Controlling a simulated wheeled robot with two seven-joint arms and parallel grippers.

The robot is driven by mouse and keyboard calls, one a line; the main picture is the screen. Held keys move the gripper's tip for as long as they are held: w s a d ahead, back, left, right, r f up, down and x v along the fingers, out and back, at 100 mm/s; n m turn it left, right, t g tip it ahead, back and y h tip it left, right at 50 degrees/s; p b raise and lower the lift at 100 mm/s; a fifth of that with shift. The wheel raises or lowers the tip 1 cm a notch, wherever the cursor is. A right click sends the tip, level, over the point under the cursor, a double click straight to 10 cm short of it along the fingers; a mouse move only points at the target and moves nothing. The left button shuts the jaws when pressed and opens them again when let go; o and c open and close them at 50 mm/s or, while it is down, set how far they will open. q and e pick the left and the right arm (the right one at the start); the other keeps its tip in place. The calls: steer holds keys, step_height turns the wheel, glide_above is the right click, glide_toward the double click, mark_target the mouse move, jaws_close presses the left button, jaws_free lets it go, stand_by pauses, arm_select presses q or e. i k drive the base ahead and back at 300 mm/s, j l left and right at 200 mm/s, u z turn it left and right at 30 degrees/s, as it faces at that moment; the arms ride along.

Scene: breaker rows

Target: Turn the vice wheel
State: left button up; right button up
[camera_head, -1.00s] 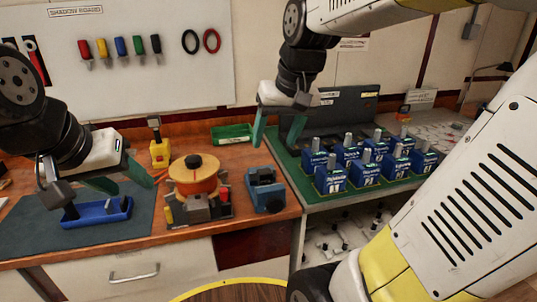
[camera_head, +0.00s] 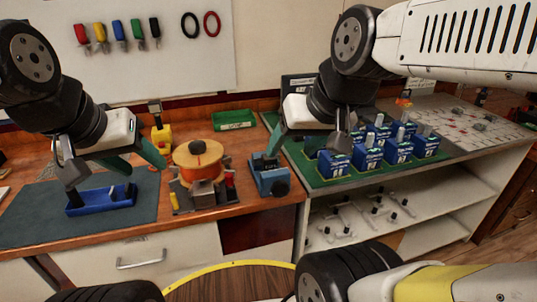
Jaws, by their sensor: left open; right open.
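A small blue vice (camera_head: 266,172) stands on the wooden bench near its right end. Its round dark wheel (camera_head: 282,187) faces the front edge. My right gripper (camera_head: 309,146) is open above and to the right of the vice, near the gap between the bench and the green breaker tray. One green finger hangs just above the back of the vice; I cannot tell whether it touches. My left gripper (camera_head: 112,168) is open and empty above a blue tray (camera_head: 100,204) on the dark mat.
Several blue breakers (camera_head: 368,158) stand on the green tray to the right. A green bin (camera_head: 233,121) sits behind. A yellow object (camera_head: 160,139) stands behind the spool.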

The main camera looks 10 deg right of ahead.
mark_target(280, 189)
steer(key=j+z, duration=0.6)
steer(key=z, duration=0.2)
steer(key=i+j, duration=0.05)
